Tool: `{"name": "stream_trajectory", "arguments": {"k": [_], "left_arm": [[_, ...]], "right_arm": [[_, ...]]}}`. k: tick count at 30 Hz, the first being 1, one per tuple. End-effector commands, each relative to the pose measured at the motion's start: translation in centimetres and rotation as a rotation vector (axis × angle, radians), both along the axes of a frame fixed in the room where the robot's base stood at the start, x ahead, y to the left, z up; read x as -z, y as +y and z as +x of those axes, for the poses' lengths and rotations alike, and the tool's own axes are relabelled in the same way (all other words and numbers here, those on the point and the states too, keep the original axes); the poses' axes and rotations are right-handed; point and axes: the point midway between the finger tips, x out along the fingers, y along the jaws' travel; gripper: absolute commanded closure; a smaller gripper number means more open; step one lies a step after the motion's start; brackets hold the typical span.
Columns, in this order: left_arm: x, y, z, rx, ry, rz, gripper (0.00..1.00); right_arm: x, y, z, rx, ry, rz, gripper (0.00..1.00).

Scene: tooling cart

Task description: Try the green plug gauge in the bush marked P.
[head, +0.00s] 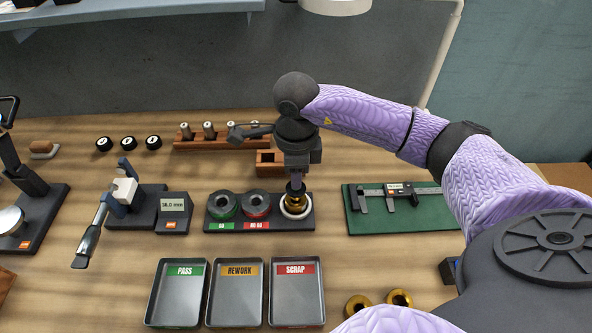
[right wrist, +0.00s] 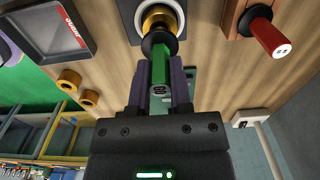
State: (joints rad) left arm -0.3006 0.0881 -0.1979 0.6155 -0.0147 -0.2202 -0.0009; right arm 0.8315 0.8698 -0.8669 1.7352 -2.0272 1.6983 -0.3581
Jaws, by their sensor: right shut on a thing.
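My right gripper (head: 296,182) points down over the black gauge stand (head: 220,199). In the right wrist view, it is shut on the green plug gauge (right wrist: 159,72), whose dark collar shows beyond the fingers. A brass bush (head: 293,207) sits in the white ring at the stand's right end, directly below the gripper. The bush (right wrist: 152,14) also shows in the right wrist view, with the gauge's far end overlapping it. I cannot tell how far the gauge's nose is inside. No letter P is readable on the bush. My left gripper is out of view.
The stand also holds a green ring (head: 223,205) and a red ring (head: 256,203). Two loose brass bushes (head: 399,298) lie near the front. PASS (head: 178,300), REWORK (head: 236,300) and SCRAP (head: 298,300) trays stand in front. A caliper (head: 390,192) lies on a green mat at right.

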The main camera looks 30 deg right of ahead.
Motion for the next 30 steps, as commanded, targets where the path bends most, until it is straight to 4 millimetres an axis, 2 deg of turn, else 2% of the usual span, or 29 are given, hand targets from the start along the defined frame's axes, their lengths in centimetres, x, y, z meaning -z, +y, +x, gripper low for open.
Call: {"name": "stream_trajectory", "arguments": {"k": [30], "left_arm": [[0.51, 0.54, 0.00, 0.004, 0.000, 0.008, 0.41]], "right_arm": [[0.63, 0.00, 0.01, 0.000, 0.000, 0.000, 1.00]]}}
